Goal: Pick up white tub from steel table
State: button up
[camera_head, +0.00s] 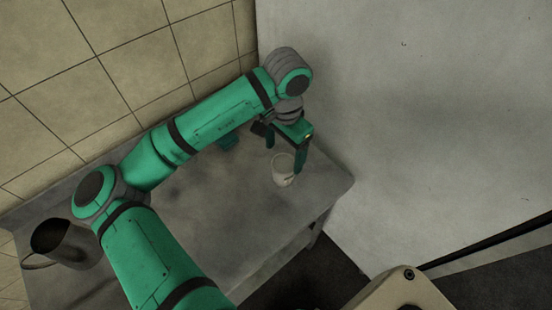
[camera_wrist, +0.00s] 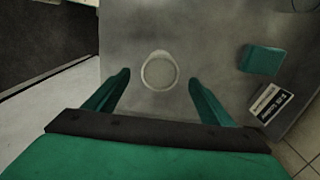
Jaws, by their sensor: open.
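The white tub (camera_head: 282,171) stands on the steel table (camera_head: 225,205) near its right end. In the wrist view the round tub (camera_wrist: 159,71) shows from above, ahead of and roughly between my two fingers. My gripper (camera_head: 286,155) is open above the tub, and one finger overlaps its right edge in the head view. The wrist view shows my gripper (camera_wrist: 162,92) with both fingers spread wide and nothing between them. I cannot tell the exact height of the fingertips over the tub.
A dark metal jug (camera_head: 66,245) stands at the table's left end. A small teal block (camera_wrist: 262,60) and a labelled black-and-white item (camera_wrist: 270,101) lie right of the tub in the wrist view. A tiled wall (camera_head: 130,60) and a large pale surface (camera_head: 420,120) border the table.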

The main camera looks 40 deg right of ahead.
aim_at(286, 164)
jog(key=shift+w+a+f, duration=0.1)
jog(key=shift+w+f, duration=0.4)
jog(key=shift+f, duration=0.4)
jog(key=f, duration=0.1)
jog(key=s+f, duration=0.1)
jog(key=f, duration=0.1)
jog(key=shift+s+d+f, duration=0.1)
jog(key=shift+d, duration=0.1)
jog(key=shift+s+d+f, duration=0.1)
jog(key=shift+s+f, duration=0.05)
jog(key=shift+f, duration=0.3)
jog(key=f, duration=0.4)
jog(key=shift+w+f, duration=0.3)
jog(key=shift+f, duration=0.1)
jog(key=shift+c, duration=0.2)
jog(key=c, duration=1.5)
jog(key=shift+o, duration=0.2)
jog(key=shift+r, duration=0.1)
